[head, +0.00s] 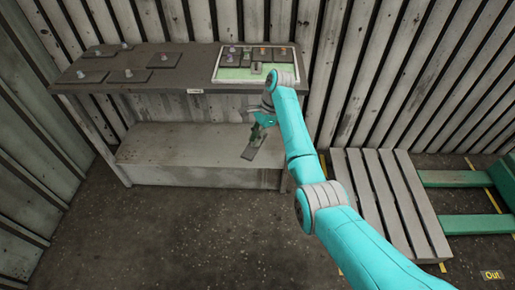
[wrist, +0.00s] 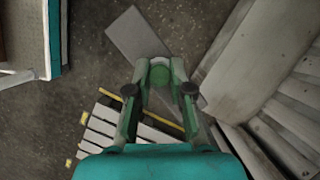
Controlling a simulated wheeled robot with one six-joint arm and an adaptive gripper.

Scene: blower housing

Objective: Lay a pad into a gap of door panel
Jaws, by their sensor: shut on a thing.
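My gripper (head: 262,122) is shut on a flat grey pad (head: 254,147) and holds it tilted in front of the workbench, below the bench top. In the wrist view, the pad (wrist: 135,36) sticks out beyond the fingertips of my gripper (wrist: 160,78); the fingers hide its grasped part. The door panel (head: 232,73) lies on the right end of the bench top. It has a pale rim, a green face and several dark pads with knobs on it. My arm covers its front right corner, and I cannot make out the gap clearly.
Several dark pads with knobs (head: 128,74) lie on the left of the bench top (head: 195,70). A lower shelf (head: 195,155) runs under it. A slatted wooden pallet (head: 385,195) and a green frame (head: 460,179) stand at the right. The floor in front is clear.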

